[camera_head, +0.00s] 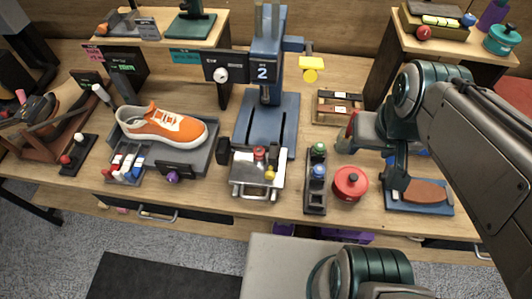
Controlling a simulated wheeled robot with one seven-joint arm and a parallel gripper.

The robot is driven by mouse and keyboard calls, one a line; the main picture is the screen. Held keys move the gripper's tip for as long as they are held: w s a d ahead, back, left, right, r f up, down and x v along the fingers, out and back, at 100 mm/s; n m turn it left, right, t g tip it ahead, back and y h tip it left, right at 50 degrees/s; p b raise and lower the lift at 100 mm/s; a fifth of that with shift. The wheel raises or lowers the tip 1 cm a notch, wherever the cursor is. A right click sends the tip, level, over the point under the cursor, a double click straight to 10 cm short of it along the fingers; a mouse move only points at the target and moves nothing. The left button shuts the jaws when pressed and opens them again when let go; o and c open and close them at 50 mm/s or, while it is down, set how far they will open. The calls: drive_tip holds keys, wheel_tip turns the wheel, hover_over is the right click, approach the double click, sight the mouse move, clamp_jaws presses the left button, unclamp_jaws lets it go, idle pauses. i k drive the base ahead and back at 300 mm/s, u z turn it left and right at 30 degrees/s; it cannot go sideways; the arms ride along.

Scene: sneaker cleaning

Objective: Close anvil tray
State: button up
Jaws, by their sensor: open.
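The anvil tray (261,169) is a pale metal tray at the front of the blue press (266,115), the station marked 2. It sticks out toward the table's front edge, with a metal bar handle (253,196) on its front. Small red- and yellow-topped parts stand on it. My gripper (397,181) hangs to the right of the tray, well apart from it, near the brush on its blue mat (420,197). It is open and nothing shows in it. My own arm hides part of the area around it, and the fingertips are hard to make out.
Right of the tray stand a dark rack (315,190) with green and blue knobs and a round red container (349,184). On the left, an orange sneaker (165,127) lies in a grey tray. A purple-knobbed part (173,177) sits in front of it. Wood shows between these things.

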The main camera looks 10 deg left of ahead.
sight(245, 171)
drive_tip(key=u, duration=0.8)
drive_tip(key=k, duration=0.35)
drive_tip(key=z, duration=0.65)
